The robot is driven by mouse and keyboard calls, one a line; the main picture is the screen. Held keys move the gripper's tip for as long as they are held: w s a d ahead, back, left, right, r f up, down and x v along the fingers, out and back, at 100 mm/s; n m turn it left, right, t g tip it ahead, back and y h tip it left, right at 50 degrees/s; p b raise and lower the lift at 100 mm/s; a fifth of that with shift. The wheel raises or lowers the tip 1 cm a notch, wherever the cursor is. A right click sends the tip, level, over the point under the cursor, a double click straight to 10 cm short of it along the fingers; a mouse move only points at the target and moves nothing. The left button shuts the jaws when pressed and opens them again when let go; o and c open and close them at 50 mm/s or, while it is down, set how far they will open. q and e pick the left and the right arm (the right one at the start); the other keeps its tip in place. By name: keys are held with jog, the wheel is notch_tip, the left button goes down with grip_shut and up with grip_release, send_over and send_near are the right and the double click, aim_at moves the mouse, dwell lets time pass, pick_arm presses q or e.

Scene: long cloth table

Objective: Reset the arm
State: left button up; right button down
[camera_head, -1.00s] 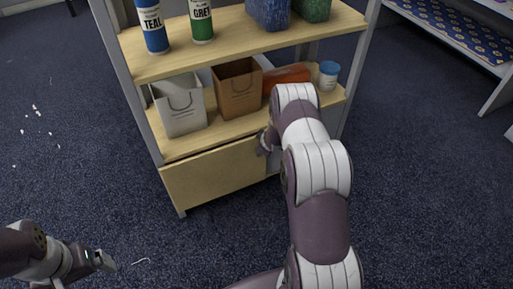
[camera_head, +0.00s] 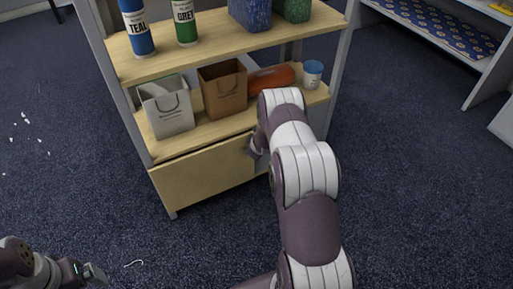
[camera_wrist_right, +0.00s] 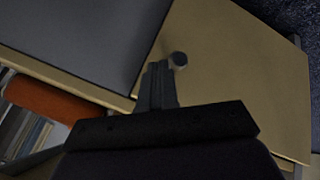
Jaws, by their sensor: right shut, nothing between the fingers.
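My right arm (camera_head: 305,195) reaches forward to the lower front of a shelf unit. My right gripper (camera_wrist_right: 158,85) is shut and empty in the right wrist view. Its fingertips are close to a small round knob (camera_wrist_right: 178,60) on a light wooden panel (camera_wrist_right: 235,75); whether they touch it I cannot tell. In the head view the arm mostly hides this gripper, which is by the right part of the panel (camera_head: 200,178). My left gripper (camera_head: 93,274) is low at the left, over the floor, holding nothing visible; its jaw opening is unclear.
The shelf (camera_head: 215,128) above the panel holds a white bag (camera_head: 167,108), a brown bag (camera_head: 223,92), an orange item (camera_head: 271,78) and a blue-lidded tub (camera_head: 312,73). Bottles stand on the higher shelf (camera_head: 215,50). White scraps lie on the left floor. Carpet around is mostly clear.

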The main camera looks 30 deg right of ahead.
pick_arm(q)
notch_tip(320, 180, up, 5)
jog(key=p, duration=0.4)
jog(key=shift+s+r+p, duration=0.1)
jog(key=shift+s+p, duration=0.05)
jog(key=shift+p, duration=0.25)
pick_arm(e)
jog(key=s+d+r, duration=0.3)
jog(key=s+r, duration=0.3)
jog(key=r, duration=0.1)
jog(key=shift+d+r, duration=0.2)
jog(key=shift+r, duration=0.2)
jog(key=s+a+m+g+y, duration=0.1)
jog(key=s+a+m+g, duration=0.4)
jog(key=s, duration=0.5)
jog(key=s+a+r+y, duration=0.1)
jog(key=s+a+r, duration=0.4)
jog(key=a+r, duration=0.55)
jog(key=s+a+r, duration=0.6)
jog(key=a+r, duration=0.3)
jog(key=a, duration=0.2)
pick_arm(q)
notch_tip(320, 180, up, 36)
jog(key=p, duration=3.5)
jog(key=shift+p, duration=0.35)
pick_arm(e)
notch_tip(320, 180, up, 35)
